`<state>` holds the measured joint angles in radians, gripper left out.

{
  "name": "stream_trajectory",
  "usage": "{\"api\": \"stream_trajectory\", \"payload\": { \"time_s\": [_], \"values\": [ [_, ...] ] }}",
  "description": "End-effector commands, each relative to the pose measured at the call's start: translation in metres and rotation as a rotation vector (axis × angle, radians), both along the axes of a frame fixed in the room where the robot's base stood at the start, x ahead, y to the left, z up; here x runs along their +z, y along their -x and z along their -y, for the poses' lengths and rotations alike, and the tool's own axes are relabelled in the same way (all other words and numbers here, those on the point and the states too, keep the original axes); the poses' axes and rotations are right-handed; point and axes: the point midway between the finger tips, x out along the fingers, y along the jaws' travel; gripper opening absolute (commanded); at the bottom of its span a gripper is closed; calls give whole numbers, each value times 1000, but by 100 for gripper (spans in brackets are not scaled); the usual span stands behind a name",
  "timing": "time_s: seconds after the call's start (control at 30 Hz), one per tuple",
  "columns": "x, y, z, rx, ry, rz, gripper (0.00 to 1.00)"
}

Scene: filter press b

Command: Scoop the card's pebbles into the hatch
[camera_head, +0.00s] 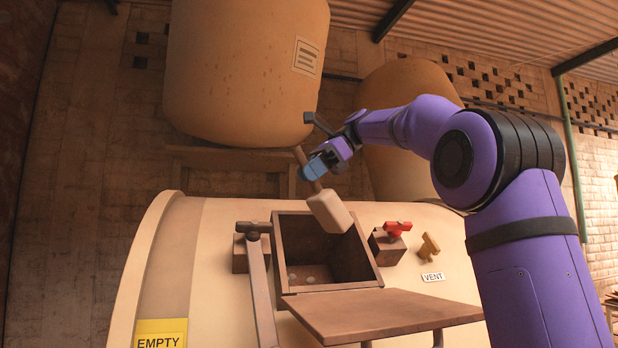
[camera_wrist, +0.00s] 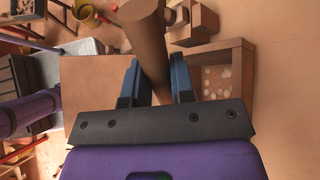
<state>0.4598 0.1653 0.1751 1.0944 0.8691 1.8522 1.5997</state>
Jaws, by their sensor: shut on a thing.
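My gripper (camera_head: 315,167) is shut on the wooden handle of a scoop (camera_head: 329,212). The scoop's pale, blocky head hangs tilted over the open hatch (camera_head: 280,250), a square brown box on the cream tank. A few pale pebbles (camera_head: 308,279) lie on the hatch floor. In the wrist view, the brown handle (camera_wrist: 147,40) stands between the blue fingers (camera_wrist: 156,75). The hatch (camera_wrist: 247,80) shows at right there with several pale pebbles (camera_wrist: 216,78) inside. Whether the scoop holds pebbles is hidden. A yellow card (camera_head: 161,334) on the tank reads EMPTY.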

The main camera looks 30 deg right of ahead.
Motion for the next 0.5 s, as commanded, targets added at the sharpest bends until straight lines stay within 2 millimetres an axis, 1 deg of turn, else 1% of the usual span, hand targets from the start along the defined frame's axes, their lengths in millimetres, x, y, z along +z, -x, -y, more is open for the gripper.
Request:
{"api": "stream_trajectory", "payload": {
  "time_s": [0.5],
  "values": [
    [36,27,-6,1,0,2,0]
  ]
}}
